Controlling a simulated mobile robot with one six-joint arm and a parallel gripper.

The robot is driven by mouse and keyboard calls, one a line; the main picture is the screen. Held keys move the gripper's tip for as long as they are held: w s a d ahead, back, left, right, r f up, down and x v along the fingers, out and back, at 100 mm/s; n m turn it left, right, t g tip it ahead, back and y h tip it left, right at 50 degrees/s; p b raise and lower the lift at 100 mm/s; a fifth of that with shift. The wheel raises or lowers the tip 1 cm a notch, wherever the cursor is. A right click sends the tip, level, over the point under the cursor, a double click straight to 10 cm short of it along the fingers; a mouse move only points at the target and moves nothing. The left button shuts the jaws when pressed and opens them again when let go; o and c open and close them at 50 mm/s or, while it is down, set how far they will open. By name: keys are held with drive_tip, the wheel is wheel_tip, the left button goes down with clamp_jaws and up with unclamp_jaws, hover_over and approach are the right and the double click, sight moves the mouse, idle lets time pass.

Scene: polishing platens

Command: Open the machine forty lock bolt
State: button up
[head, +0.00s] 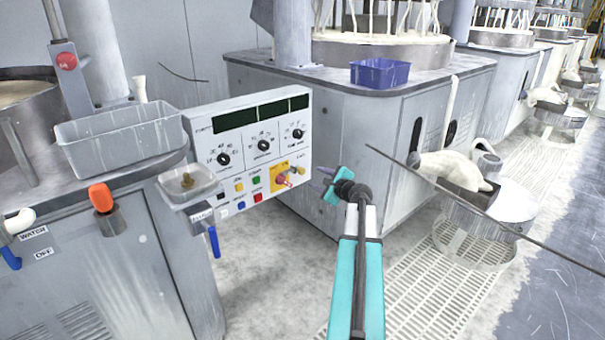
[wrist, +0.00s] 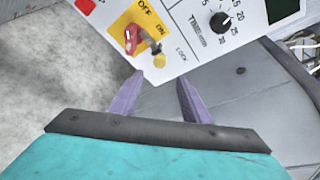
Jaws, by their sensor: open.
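The control panel (head: 258,135) carries a yellow switch plate (head: 279,180) marked OFF and ON. The plate also shows in the wrist view (wrist: 125,27), with a red switch handle (wrist: 131,38) and a small brass-yellow knob (wrist: 159,60) near the word LOCK. I take this knob for the lock bolt; how far it is drawn cannot be told. My gripper (head: 323,180) is open and empty, just right of the panel. In the wrist view its two purple fingers (wrist: 160,86) point at the panel, apart from it, with the knob ahead between them. No machine number is readable.
A grey bin (head: 120,140) and a small tray (head: 188,183) stand left of the panel. A blue-handled valve (head: 213,238) hangs below. A second machine with a blue basket (head: 379,72) stands behind. A thin rod (head: 480,208) crosses the right side.

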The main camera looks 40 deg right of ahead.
sight(303, 172)
drive_tip(key=shift+b+x, duration=1)
drive_tip(key=shift+x, duration=5.85)
drive_tip(key=shift+c, duration=0.3)
clamp_jaws()
